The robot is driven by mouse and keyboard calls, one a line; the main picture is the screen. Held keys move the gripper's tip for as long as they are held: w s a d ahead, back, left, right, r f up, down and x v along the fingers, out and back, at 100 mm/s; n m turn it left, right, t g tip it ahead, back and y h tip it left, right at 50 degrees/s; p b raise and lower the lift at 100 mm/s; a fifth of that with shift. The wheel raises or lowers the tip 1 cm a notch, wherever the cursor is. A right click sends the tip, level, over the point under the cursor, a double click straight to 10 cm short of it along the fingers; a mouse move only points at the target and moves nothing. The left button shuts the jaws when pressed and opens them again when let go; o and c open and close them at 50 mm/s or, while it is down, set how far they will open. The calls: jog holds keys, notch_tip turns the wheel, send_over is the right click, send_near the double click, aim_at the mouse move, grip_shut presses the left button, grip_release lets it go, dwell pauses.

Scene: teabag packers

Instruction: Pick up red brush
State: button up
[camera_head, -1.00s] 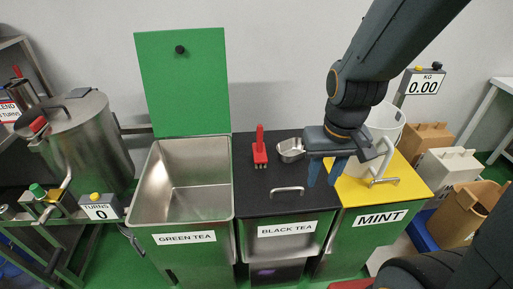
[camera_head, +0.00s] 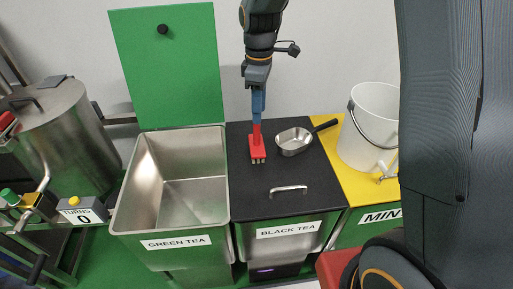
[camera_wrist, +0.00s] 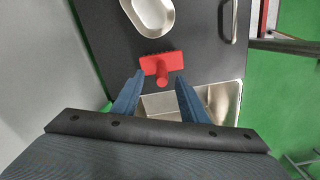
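The red brush (camera_head: 257,146) stands on the black lid of the black tea bin (camera_head: 272,186), its handle pointing up. In the head view my gripper (camera_head: 258,108) is directly above it, with the blue fingertips at the top of the handle. In the wrist view the brush (camera_wrist: 161,68) lies just ahead of and between the fingers of my gripper (camera_wrist: 158,92). The fingers are spread apart with nothing between them at their tips. Whether a finger touches the handle cannot be told.
A metal scoop (camera_head: 294,141) lies right of the brush on the lid. The green tea bin (camera_head: 140,190) stands open on the left with its green lid (camera_head: 170,70) raised. A white bucket (camera_head: 368,130) stands on the yellow mint lid (camera_head: 340,170).

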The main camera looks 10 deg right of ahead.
jog(key=p, duration=0.3)
send_over(258, 144)
jog(key=shift+w+f, duration=0.25)
jog(key=shift+f, duration=1.7)
jog(key=shift+w+f, duration=0.2)
jog(key=shift+f, duration=1.75)
grip_shut()
